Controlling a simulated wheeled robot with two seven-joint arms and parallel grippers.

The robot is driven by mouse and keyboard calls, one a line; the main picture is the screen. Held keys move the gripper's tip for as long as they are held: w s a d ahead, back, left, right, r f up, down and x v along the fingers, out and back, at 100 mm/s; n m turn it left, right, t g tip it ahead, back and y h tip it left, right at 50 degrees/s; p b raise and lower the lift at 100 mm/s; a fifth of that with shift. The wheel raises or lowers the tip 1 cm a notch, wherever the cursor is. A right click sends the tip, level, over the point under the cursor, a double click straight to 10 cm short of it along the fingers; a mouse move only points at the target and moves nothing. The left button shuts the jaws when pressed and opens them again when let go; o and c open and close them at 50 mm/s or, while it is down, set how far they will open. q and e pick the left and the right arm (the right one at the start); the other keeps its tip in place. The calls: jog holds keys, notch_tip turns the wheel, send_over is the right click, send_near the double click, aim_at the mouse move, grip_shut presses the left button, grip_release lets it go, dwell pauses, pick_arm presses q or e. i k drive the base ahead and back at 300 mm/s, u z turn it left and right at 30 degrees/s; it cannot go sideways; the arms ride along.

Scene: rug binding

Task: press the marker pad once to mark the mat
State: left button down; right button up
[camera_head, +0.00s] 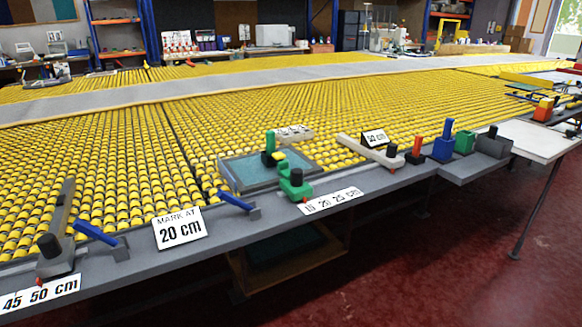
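A teal-grey rectangular mat (252,172) with a pale frame lies on the yellow rollers near the table's front edge. A green block with a black knob (295,184) stands at the mat's front right corner. A green upright handle (269,142) on a dark base with a small yellow part stands at the mat's far side. I cannot tell which of these is the marker pad. A sign reading "MARK AT 20 cm" (180,228) leans at the front edge. A label "15 20 25 cm" (330,201) lies below the green block. Neither of my grippers shows.
Blue levers (95,233) (236,200) and a grey bar with a black knob (56,235) line the front edge. To the right are a pale bar (368,151), a "50 cm" sign (375,137) and red, blue and green blocks (443,145). A long grey strip (200,86) crosses the rollers behind.

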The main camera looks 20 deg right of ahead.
aim_at(270, 161)
jog(key=z, duration=0.9)
jog(key=i, duration=0.5)
